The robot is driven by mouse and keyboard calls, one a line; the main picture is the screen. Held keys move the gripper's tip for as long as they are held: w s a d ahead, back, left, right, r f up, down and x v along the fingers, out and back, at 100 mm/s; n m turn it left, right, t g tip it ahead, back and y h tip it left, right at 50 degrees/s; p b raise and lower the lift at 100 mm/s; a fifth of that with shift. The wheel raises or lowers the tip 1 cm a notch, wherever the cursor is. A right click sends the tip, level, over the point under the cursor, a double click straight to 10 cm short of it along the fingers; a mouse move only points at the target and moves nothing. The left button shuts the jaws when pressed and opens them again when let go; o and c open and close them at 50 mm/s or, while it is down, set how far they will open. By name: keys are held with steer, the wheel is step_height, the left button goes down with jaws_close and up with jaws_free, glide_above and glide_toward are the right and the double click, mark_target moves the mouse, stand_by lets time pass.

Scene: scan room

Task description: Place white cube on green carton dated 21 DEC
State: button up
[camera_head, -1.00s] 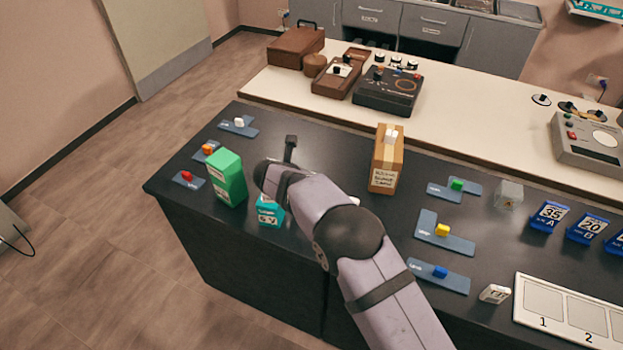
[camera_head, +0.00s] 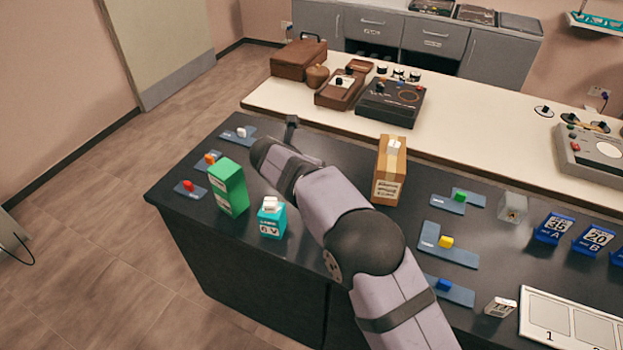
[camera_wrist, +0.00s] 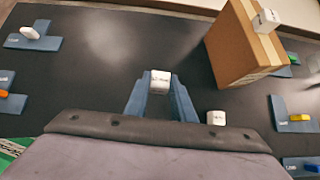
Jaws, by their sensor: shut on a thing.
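My gripper (camera_wrist: 160,88) is shut on a small white cube (camera_wrist: 160,80) with faint print, held between its blue fingers over the dark table. In the head view my wrist hides the gripper and the held cube. A tall green carton (camera_head: 228,188) with white labels stands at the left of the table; its date is too small to read. A corner of green shows at the lower left in the wrist view (camera_wrist: 12,152). A teal carton (camera_head: 272,222) stands beside it with a white cube (camera_head: 270,204) on top.
A cardboard box (camera_head: 388,175) with a white block (camera_head: 393,147) on top stands right of my wrist. A loose white block (camera_wrist: 216,118) lies near my right finger. Blue-grey trays with coloured pieces, such as the red one (camera_head: 189,186), lie left and right.

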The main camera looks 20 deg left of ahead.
steer(key=shift+r, duration=0.9)
